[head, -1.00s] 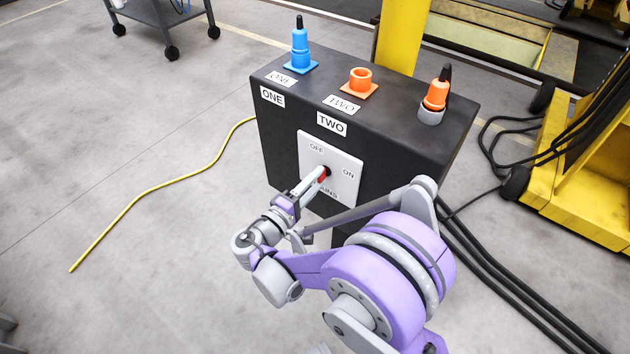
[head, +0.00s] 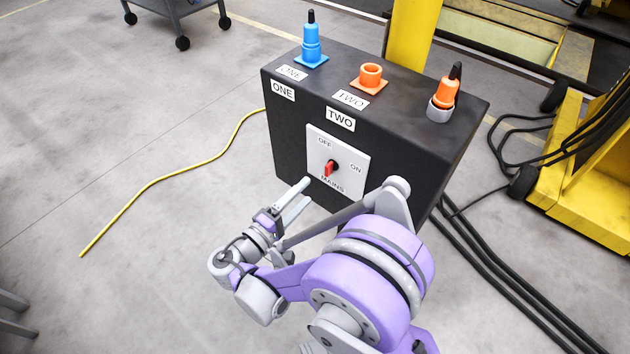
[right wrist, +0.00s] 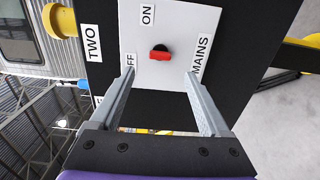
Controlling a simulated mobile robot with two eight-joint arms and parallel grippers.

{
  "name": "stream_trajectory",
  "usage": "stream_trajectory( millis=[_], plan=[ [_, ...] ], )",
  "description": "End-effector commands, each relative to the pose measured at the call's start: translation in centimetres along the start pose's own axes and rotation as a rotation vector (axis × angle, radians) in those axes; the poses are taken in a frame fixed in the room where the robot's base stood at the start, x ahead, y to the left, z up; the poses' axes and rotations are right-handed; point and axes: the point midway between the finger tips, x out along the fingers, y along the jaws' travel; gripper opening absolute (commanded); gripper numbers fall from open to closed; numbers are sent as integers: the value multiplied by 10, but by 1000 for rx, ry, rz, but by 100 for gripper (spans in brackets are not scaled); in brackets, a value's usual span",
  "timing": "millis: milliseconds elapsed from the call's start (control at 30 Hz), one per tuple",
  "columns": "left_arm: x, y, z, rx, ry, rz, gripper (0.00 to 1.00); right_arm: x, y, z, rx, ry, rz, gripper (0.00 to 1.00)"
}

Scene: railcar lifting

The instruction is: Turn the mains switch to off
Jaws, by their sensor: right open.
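The mains switch (head: 331,168) is a red knob on a white plate (head: 350,150) on the front of a black box. The plate reads OFF at its top, ON at its right and MAINS at its bottom. The knob stands upright, lying along the line between OFF and MAINS. In the right wrist view the knob (right wrist: 160,54) lies level, with OFF to its left, MAINS to its right and ON above. My right gripper (head: 306,192) is open and empty, below left of the knob and apart from it. My left gripper is not in view.
The black box (head: 295,130) carries a blue plug (head: 311,45), an empty orange socket (head: 370,76) and an orange plug (head: 446,92) on top. A yellow cable (head: 170,178) lies on the floor at left. Black cables (head: 500,277) and yellow machinery (head: 570,185) are at right.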

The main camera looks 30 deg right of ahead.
Motion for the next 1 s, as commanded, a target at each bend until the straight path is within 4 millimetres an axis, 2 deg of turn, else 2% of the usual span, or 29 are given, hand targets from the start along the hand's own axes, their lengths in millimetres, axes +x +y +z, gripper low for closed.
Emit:
stream_trajectory(
  millis=[133,333,833,1000],
  plan=[
    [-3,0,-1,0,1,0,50,-20,0,0,0,2,-1,80],
    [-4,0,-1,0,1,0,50,-29,0,0,0,0,0,80],
    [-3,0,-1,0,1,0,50,-27,0,1,-2,-1,-6,80],
    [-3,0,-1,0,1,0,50,-7,-6,17,-30,-10,-142,80]
  ],
)
